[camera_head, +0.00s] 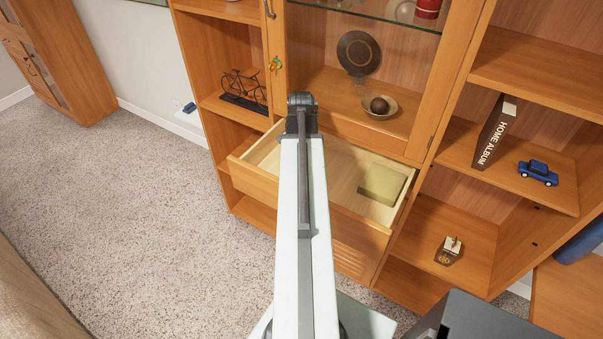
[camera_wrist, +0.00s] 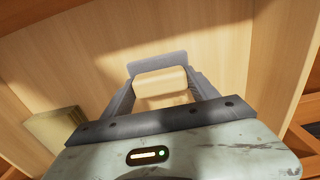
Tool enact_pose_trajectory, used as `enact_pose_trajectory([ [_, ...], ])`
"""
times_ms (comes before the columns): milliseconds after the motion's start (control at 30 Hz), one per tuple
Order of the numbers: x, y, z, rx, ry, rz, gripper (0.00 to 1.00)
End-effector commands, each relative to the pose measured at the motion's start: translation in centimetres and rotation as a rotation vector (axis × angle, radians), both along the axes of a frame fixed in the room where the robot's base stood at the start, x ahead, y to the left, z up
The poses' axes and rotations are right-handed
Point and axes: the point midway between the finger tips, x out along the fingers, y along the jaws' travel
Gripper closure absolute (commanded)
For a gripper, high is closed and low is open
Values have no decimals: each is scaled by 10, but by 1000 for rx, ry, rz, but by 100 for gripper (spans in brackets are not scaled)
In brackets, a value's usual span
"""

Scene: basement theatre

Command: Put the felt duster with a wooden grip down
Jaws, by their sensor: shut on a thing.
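In the wrist view my gripper (camera_wrist: 160,88) is shut on the felt duster (camera_wrist: 161,80), with one finger at each side. The duster shows a pale wooden grip and a grey felt part beyond it. It is over the pale wooden floor of an open drawer (camera_wrist: 215,40); I cannot tell whether it touches. In the head view the open drawer (camera_head: 337,174) juts from the cabinet, and my arm reaches over its left part. The arm hides the duster and the fingertips there.
A yellow-green block (camera_head: 382,184) lies in the drawer's right part; it also shows in the wrist view (camera_wrist: 52,130). Above are a bowl with a dark ball (camera_head: 380,106) and a dark plate (camera_head: 358,52). A bicycle model (camera_head: 244,90) stands left, a blue toy car (camera_head: 538,172) right.

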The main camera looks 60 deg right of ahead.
Motion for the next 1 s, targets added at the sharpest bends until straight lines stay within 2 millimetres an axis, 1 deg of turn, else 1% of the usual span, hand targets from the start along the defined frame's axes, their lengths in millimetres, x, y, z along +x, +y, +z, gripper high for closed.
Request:
enact_pose_trajectory([
  [33, 0, 0, -19, 0, 0, 0, 64],
  [100, 0, 0, -24, 0, 0, 0, 64],
  [300, 0, 0, -19, 0, 0, -1, 64],
  [467, -1, 0, -24, 0, 0, -1, 64],
  [500, -1, 0, -22, 0, 0, -1, 21],
  [533, -1, 0, -22, 0, 0, -1, 13],
  [567, -1, 0, -22, 0, 0, -1, 10],
  [867, -1, -1, -21, 0, 0, -2, 10],
  [1000, -1, -1, -12, 0, 0, -2, 10],
])
